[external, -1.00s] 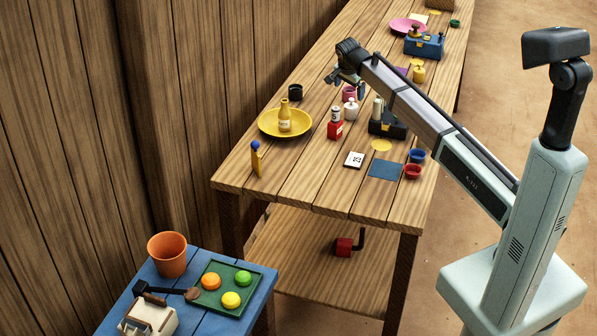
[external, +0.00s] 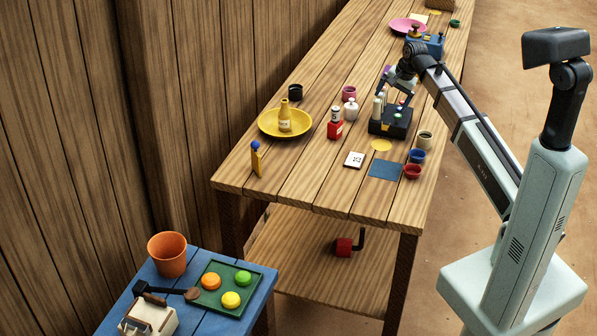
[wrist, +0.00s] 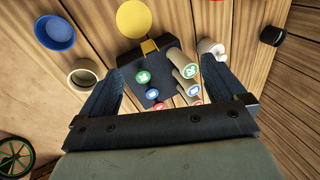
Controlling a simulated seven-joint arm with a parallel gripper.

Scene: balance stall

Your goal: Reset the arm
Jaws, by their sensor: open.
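My gripper (external: 396,96) hangs over the far half of the table, fingers down and spread apart. In the wrist view my gripper (wrist: 166,78) shows its two dark fingers wide apart, with nothing clasped between them. Below it is a black block (external: 388,127) holding several upright pegs with coloured tops; the block also shows in the wrist view (wrist: 130,65). The fingers look close above the pegs; I cannot tell whether they touch. My arm reaches in from the right.
A blue box (external: 432,46) is partly behind my arm. A yellow plate (external: 268,127) sits left.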

